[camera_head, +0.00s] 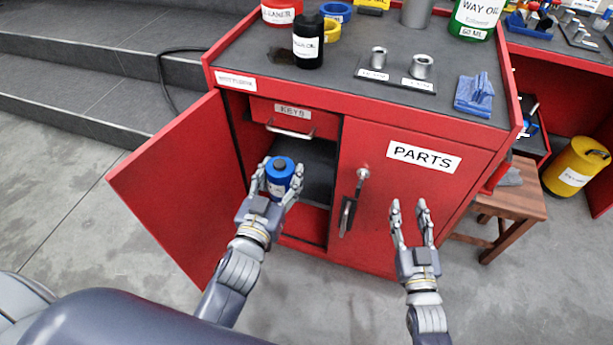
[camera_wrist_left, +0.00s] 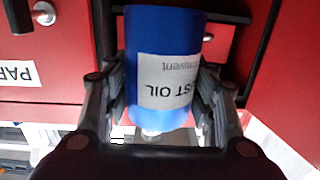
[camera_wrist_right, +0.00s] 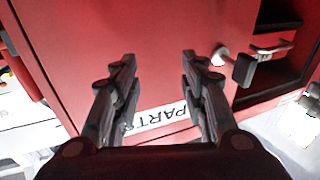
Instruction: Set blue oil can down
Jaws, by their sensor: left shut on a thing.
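The blue oil can (camera_head: 281,171) with a white label is between the fingers of my left gripper (camera_head: 276,178), in front of the cabinet's open left compartment. In the left wrist view the can (camera_wrist_left: 160,50) fills the space between both fingers, and its label reads "ST OIL" upside down. My left gripper is shut on it. My right gripper (camera_head: 409,210) is open and empty in front of the closed door marked PARTS (camera_head: 423,157). The right wrist view shows its two fingers (camera_wrist_right: 155,85) apart with nothing between them.
The red cabinet's left door (camera_head: 180,185) stands open. A drawer marked KEYS (camera_head: 292,112) is above the dark compartment shelf (camera_head: 318,165). The cabinet top (camera_head: 340,40) holds a black bottle (camera_head: 308,42), metal sockets and a blue item (camera_head: 474,94). A wooden stool (camera_head: 510,205) stands at right.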

